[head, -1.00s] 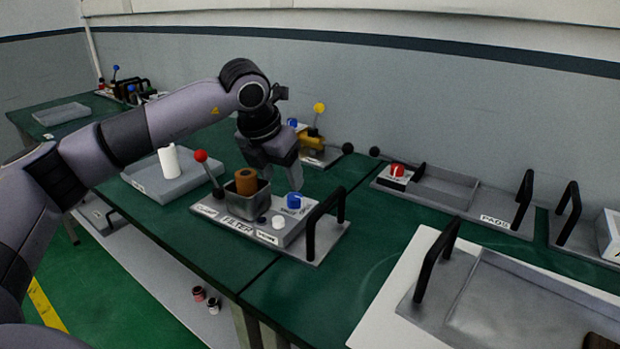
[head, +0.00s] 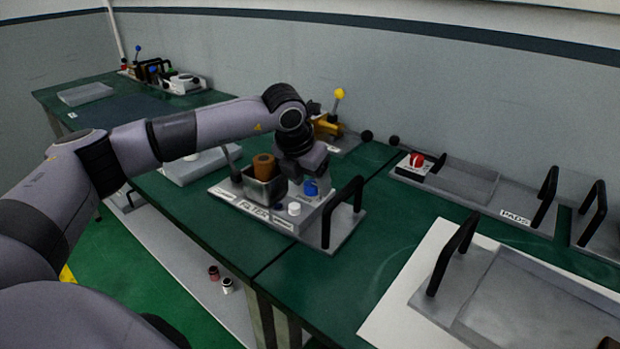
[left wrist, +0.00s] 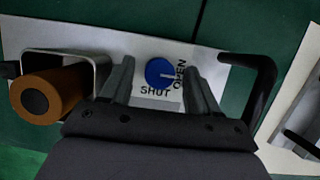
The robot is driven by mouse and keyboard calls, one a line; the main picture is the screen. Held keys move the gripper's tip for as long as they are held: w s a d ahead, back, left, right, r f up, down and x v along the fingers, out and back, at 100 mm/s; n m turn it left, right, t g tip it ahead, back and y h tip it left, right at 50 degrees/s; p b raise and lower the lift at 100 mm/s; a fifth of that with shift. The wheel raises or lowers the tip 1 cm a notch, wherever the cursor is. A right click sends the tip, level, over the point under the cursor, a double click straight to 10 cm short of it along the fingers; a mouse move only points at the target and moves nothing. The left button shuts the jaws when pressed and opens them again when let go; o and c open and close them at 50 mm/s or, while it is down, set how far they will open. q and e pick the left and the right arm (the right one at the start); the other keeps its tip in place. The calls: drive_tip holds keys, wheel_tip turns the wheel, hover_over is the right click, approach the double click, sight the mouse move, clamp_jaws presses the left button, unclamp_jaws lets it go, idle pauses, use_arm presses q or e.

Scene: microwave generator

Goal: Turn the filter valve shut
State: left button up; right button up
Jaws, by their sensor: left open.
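The filter valve is a round blue knob (head: 310,187) on the grey filter unit (head: 342,232). It also shows in the left wrist view (left wrist: 159,72), with a white line pointing right, toward the word OPEN. The word SHUT is printed below it there. My left gripper (head: 306,170) is over the unit, right at the knob. In the left wrist view its two fingers (left wrist: 160,80) are apart, one on each side of the knob. I cannot tell whether they touch it. My right gripper is in neither view.
A brown filter cylinder (head: 264,163) stands in a metal cup (head: 262,190) left of the knob. A white button (head: 294,209) is in front. A black handle (head: 343,205) rises at the right. A yellow-knobbed lever (head: 339,94) stands behind.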

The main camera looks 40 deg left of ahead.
use_arm(q)
drive_tip(key=c, duration=1.1)
drive_tip(key=shift+o, duration=0.3)
drive_tip(key=shift+m, duration=0.3)
drive_tip(key=m+h, duration=0.1)
drive_tip(key=m, duration=0.2)
drive_tip(key=shift+a+h+b, duration=0.15)
drive_tip(key=shift+h+b, duration=0.15)
drive_tip(key=m, duration=0.2)
drive_tip(key=m+g+h, duration=0.1)
drive_tip(key=m, duration=0.2)
drive_tip(key=shift+w+r+h+p, duration=0.1)
drive_tip(key=shift+h+p, duration=0.2)
drive_tip(key=shift+p, duration=0.05)
drive_tip(key=m, duration=0.2)
drive_tip(key=m+g+h, duration=0.1)
drive_tip(key=m, duration=0.1)
drive_tip(key=shift+w+a+m+g+p, duration=0.1)
drive_tip(key=shift+m+g+p, duration=0.2)
drive_tip(key=shift+p, duration=0.05)
drive_tip(key=m+g, duration=0.1)
drive_tip(key=m, duration=0.3)
drive_tip(key=shift+w+m+g, duration=0.15)
drive_tip(key=shift+m+g, duration=0.15)
drive_tip(key=shift+g, duration=0.1)
